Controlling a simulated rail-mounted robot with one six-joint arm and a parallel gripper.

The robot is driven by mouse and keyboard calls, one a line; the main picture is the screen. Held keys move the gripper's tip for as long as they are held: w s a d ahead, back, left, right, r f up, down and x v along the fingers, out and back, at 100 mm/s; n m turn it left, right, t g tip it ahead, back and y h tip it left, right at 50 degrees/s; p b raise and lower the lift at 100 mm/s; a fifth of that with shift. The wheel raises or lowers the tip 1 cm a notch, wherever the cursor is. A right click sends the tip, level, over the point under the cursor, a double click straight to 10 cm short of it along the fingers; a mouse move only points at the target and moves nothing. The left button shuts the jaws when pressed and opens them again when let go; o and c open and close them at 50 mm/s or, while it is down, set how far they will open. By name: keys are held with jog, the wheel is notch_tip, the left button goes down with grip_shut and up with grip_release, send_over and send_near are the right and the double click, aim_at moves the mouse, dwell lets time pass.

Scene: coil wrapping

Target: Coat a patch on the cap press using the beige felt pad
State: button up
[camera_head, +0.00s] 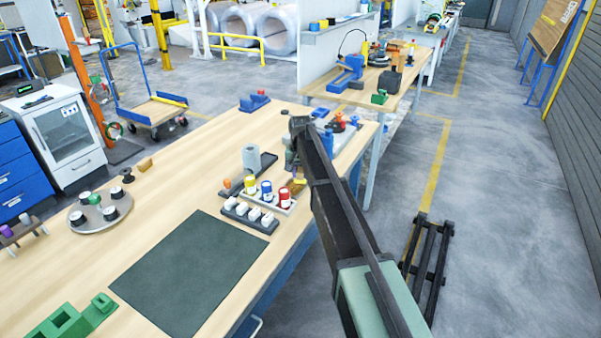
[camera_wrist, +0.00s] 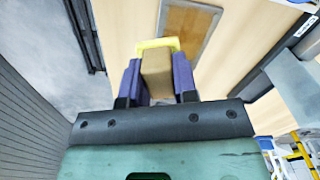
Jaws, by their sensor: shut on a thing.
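In the wrist view my gripper (camera_wrist: 157,72) has its two purple fingers shut on a tan block (camera_wrist: 157,75) with a yellow edge at its far end; it looks like the beige felt pad. In the head view my gripper (camera_head: 293,160) is over the right side of the wooden bench, just behind the paint pots, and its fingers are mostly hidden. I cannot tell for certain which thing is the cap press. A blue fixture (camera_head: 255,102) stands at the bench's back edge. In the wrist view a brown rectangular panel (camera_wrist: 186,38) with a grey border lies beyond the block.
A rack of yellow, blue and red pots (camera_head: 285,202) and a dark tray of white pieces (camera_head: 241,217) stand close to my gripper. A grey cylinder (camera_head: 251,157) stands to its left. A dark mat (camera_head: 190,272) lies bare in front. A round tray (camera_head: 99,215) is farther left.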

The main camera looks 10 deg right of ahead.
jog(key=shift+r, duration=0.2)
jog(key=shift+r, duration=0.1)
jog(key=shift+r+p, duration=1.35)
jog(key=shift+r, duration=0.05)
jog(key=shift+r, duration=0.1)
